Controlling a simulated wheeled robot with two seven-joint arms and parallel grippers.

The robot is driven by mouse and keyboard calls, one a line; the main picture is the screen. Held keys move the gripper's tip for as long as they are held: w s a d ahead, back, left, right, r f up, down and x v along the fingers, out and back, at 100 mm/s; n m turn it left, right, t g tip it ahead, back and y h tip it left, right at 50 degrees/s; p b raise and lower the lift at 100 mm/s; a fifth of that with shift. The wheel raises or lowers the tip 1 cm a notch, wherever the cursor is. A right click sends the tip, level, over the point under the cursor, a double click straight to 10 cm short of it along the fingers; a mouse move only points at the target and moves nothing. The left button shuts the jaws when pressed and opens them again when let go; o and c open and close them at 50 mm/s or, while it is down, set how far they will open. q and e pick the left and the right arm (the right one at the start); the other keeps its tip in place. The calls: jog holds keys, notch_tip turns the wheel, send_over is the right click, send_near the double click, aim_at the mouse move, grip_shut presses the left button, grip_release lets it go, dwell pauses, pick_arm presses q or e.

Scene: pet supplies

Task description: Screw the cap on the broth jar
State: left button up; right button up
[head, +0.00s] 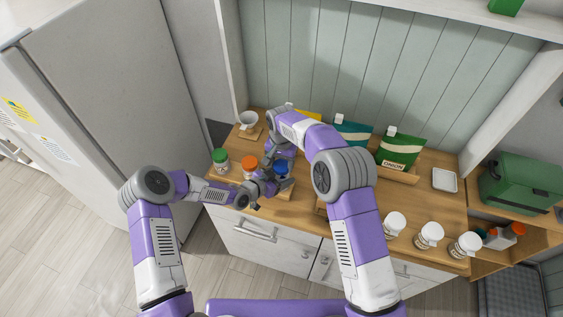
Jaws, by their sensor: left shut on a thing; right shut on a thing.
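A jar with a blue cap (282,167) stands near the front left of the wooden counter, between my two grippers. It is small and partly covered, so its label and how the cap sits on it cannot be made out. My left gripper (268,186) comes in low from the left and is shut at the jar's side, seemingly on the jar body. My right gripper (280,160) reaches down from behind and above and is shut at the blue cap. Its fingertips are largely hidden by my own arm.
A green-capped jar (220,160) and an orange-capped jar (249,165) stand close left of my grippers. A white cup (248,121) is behind them. Pouches, including a green one (399,150), stand at the back. White-capped jars (429,233) line the right front. A white dish (445,180) lies right.

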jog(key=shift+f, duration=0.9)
jog(key=shift+f, duration=0.5)
jog(key=shift+s+d+f, duration=0.1)
jog(key=shift+d+f, duration=0.1)
jog(key=shift+f, duration=0.25)
dwell(0.4)
jog(key=shift+r, duration=0.25)
jog(key=shift+a+r, duration=0.1)
jog(key=shift+a+r, duration=0.15)
jog(key=shift+r, duration=0.4)
dwell(0.7)
jog(key=shift+f, duration=0.45)
